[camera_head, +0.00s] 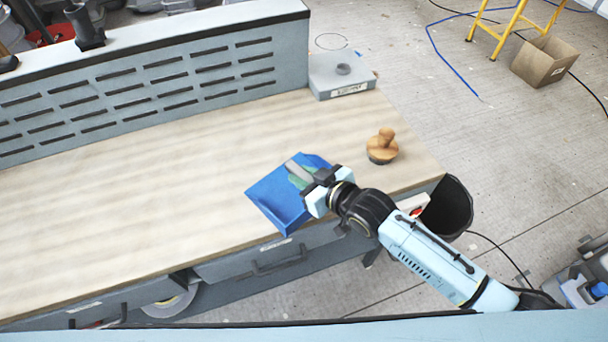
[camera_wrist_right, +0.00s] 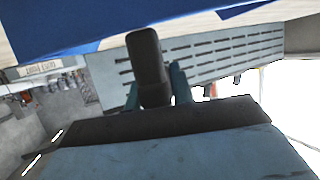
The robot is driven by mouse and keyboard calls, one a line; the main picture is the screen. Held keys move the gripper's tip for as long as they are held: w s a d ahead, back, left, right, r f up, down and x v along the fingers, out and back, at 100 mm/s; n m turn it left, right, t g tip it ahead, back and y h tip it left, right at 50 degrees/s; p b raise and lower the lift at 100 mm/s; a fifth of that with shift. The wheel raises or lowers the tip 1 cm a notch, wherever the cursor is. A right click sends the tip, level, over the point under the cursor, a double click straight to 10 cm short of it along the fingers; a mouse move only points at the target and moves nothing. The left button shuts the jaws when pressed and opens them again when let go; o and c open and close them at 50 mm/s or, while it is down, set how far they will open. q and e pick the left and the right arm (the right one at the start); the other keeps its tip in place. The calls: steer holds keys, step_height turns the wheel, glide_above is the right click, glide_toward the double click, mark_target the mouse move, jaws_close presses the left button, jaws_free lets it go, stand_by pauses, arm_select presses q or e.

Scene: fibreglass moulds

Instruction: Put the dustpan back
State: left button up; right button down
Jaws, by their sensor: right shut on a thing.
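The blue dustpan (camera_head: 278,205) is at the front edge of the wooden-topped bench, right of the middle in the head view. Its pan points toward the lower left and overlaps the edge. I cannot tell whether it touches the top. My right gripper (camera_head: 303,178) is shut on its grey handle. My left gripper is not in view.
A round wooden-knobbed tool (camera_head: 383,145) stands right of the dustpan on the bench top (camera_head: 130,190). A grey labelled block (camera_head: 342,78) is at the far right corner, beside the slotted panel (camera_head: 140,95). A black bin (camera_head: 450,208) stands off the right end. The left bench top is clear.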

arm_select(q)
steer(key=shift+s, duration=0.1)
arm_select(e)
steer(key=shift+f, duration=0.1)
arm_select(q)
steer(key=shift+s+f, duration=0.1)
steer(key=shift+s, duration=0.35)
arm_select(e)
steer(key=c, duration=1.2)
jaws_free()
